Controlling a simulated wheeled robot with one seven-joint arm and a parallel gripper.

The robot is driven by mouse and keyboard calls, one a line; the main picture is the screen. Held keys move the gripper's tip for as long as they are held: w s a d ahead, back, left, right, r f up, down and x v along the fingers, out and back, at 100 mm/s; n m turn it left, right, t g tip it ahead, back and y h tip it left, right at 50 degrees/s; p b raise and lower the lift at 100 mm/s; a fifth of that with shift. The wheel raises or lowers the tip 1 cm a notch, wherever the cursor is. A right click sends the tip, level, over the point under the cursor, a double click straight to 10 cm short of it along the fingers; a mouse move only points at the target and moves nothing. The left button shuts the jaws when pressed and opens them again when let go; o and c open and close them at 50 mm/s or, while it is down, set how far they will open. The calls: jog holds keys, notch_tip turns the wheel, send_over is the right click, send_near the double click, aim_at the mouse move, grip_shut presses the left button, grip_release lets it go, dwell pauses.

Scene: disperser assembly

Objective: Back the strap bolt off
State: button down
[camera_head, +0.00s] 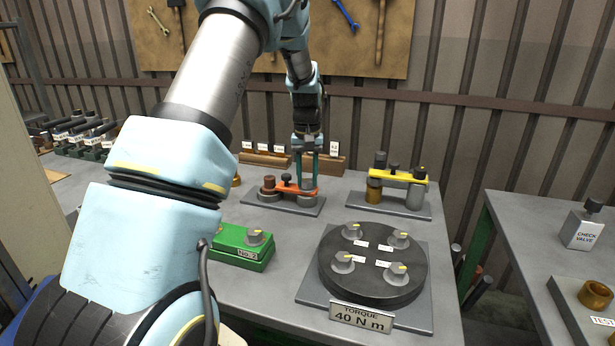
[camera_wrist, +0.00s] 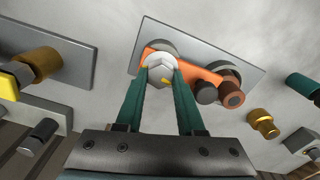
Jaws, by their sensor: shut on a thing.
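The orange strap (camera_head: 297,189) lies across a fixture on a grey plate (camera_head: 312,209) at the middle of the table; it also shows in the wrist view (camera_wrist: 190,70). My gripper (camera_head: 307,181) points down at the strap's right end. In the wrist view, my green fingers (camera_wrist: 162,74) are shut on a grey bolt head (camera_wrist: 160,62), which I take for the strap bolt. The bolt head sits at the strap's end. A small dark knob (camera_head: 286,179) stands mid-strap, and a brown knob (camera_head: 268,182) at its left end. The bolt's shank is hidden.
A similar fixture with a yellow strap (camera_head: 398,174) stands to the right. In front are a round black disc (camera_head: 372,280) with several grey knobs, a 40 N m torque sign (camera_head: 360,317), and a green No. 2 block (camera_head: 240,248). Labelled wooden blocks (camera_head: 265,159) stand behind.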

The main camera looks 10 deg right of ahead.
aim_at(307, 180)
jog(key=shift+n, duration=0.4)
jog(key=c, duration=0.5)
grip_release()
jog(key=shift+r, duration=0.1)
notch_tip(307, 180, up, 11)
jog(key=shift+f+b, duration=0.15)
jog(key=shift+b, duration=0.9)
